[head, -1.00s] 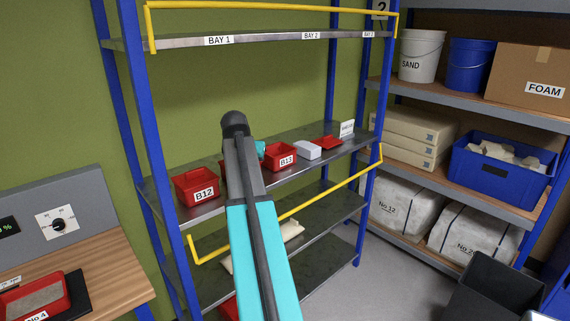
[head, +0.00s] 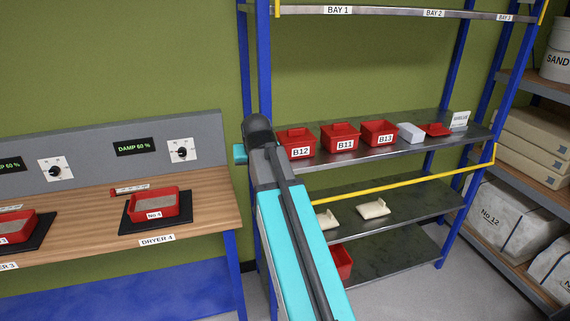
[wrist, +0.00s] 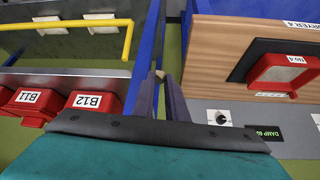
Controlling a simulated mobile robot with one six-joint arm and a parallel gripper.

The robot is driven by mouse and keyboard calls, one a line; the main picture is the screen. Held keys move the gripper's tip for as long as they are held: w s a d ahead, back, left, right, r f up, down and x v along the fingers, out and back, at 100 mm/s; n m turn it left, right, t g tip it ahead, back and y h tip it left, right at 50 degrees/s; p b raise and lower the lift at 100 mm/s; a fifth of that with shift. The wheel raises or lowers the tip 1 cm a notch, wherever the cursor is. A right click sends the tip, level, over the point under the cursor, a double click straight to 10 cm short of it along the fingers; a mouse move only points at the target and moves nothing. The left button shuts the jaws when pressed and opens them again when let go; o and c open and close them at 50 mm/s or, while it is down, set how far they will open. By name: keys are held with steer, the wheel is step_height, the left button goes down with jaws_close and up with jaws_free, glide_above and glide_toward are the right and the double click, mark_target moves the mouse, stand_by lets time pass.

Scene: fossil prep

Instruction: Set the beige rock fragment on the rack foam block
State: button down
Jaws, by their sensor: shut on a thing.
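My gripper (wrist: 160,86) shows in the wrist view with its two dark fingers close together. A small beige piece, which looks like the beige rock fragment (wrist: 159,75), is at the fingertips, mostly hidden by them. In the head view my arm hides the gripper and the fragment, around the rack's left blue post. The foam block (head: 411,132) is pale grey and lies on the middle shelf, between the red bin B13 and a low red tray. Its top looks bare. The gripper is well left of it.
Red bins B12 (head: 297,144), B11 (head: 340,137) and B13 (head: 379,132) stand left of the block. A yellow bar (head: 400,182) crosses below that shelf. The dryer bench (head: 190,215) with a red tray (head: 155,205) is at left. Grey floor shows at lower right.

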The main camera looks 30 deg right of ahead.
steer(key=s+a+f+n+t+y, duration=0.1)
steer(key=a+n, duration=0.3)
steer(key=a, duration=1.5)
steer(key=shift+s+a+f+n+y, duration=0.3)
steer(key=shift+s+f+y, duration=0.15)
steer(key=shift+y, duration=0.25)
steer(key=shift+a, duration=0.2)
